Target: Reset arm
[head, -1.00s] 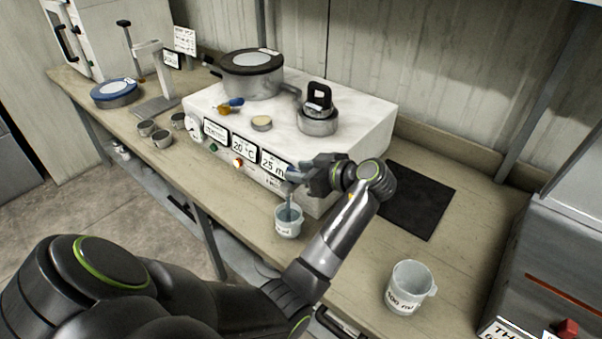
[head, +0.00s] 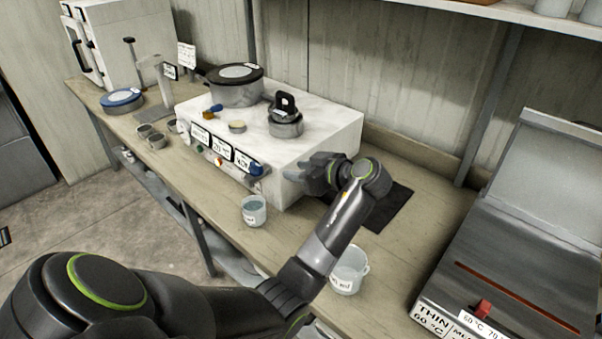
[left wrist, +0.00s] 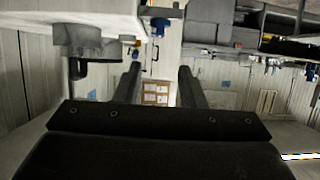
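My left gripper (head: 308,174) is at the right front corner of the white water-bath machine (head: 335,135), above the bench. The left wrist view shows its two fingers (left wrist: 160,88) apart with nothing between them. A small clear cup with bluish contents (head: 254,211) stands on the bench before the machine, left of and below the gripper. A larger clear measuring cup (head: 349,271) stands on the bench, partly behind my left forearm. My right gripper is not in view.
A dark mat (head: 392,208) lies right of the machine, partly hidden by my arm. A grey machine with a red knob (head: 482,308) stands at the right. A lidded pot (head: 235,90) and a metal piece with a black handle (head: 286,124) sit on the white machine.

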